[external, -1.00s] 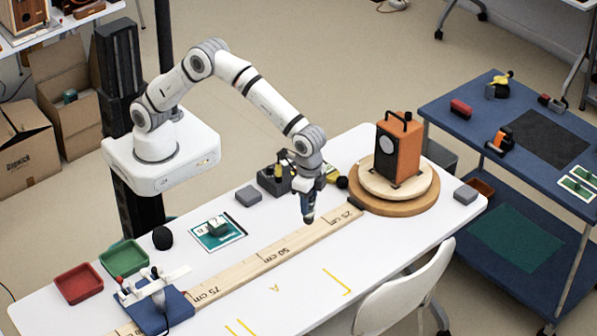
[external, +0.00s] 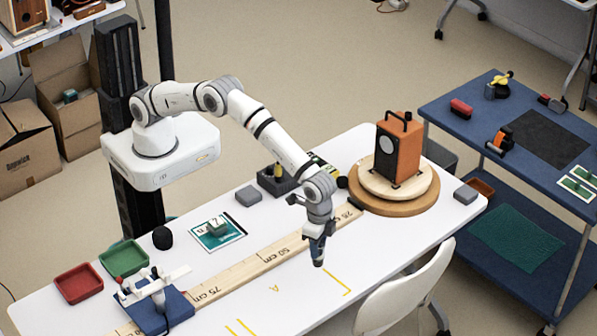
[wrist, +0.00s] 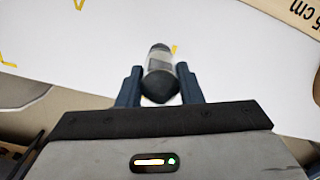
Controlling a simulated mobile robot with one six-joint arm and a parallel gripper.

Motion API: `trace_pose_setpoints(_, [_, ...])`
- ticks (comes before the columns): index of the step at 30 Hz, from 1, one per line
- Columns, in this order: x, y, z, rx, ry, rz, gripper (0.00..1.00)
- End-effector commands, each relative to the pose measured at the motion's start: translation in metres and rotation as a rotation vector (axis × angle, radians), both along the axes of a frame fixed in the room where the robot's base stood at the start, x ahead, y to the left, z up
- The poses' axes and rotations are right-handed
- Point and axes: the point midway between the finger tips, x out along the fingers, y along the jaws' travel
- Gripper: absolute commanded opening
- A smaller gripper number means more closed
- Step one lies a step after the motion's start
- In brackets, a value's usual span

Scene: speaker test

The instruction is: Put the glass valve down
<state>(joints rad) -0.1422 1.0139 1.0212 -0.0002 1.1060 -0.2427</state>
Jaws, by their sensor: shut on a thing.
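The glass valve (wrist: 160,72) shows in the wrist view as a small clear-sided cylinder with dark ends, between the two blue fingers of my gripper (wrist: 160,90). My gripper is shut on it. In the external view my gripper (external: 317,248) points down over the front part of the white table (external: 235,262), close to a yellow corner mark (external: 347,283). The valve is the dark tip (external: 318,262) below the fingers there. I cannot tell whether it touches the table.
A wooden ruler board (external: 235,282) lies behind my gripper. An orange speaker (external: 399,150) stands on a round wooden turntable (external: 416,204) at the right. A white chair (external: 385,300) stands at the table's front edge. The table around the yellow marks is clear.

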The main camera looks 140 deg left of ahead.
Motion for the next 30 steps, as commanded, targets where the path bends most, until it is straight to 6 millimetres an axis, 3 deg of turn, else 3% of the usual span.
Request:
trace_pose_setpoints(7, [-0.001, 0.000, -0.032, -0.001, 0.002, 0.000, 0.10])
trace_pose_setpoints(17, [0.000, 0.000, -0.036, 0.000, 0.000, 0.000, 0.10])
trace_pose_setpoints(18, [0.000, 0.000, -0.037, 0.000, 0.000, 0.000, 0.34])
trace_pose_setpoints(26, [0.000, 0.000, -0.036, 0.000, 0.000, 0.000, 0.55])
trace_pose_setpoints(30, [0.000, 0.000, -0.036, 0.000, 0.000, 0.000, 0.55])
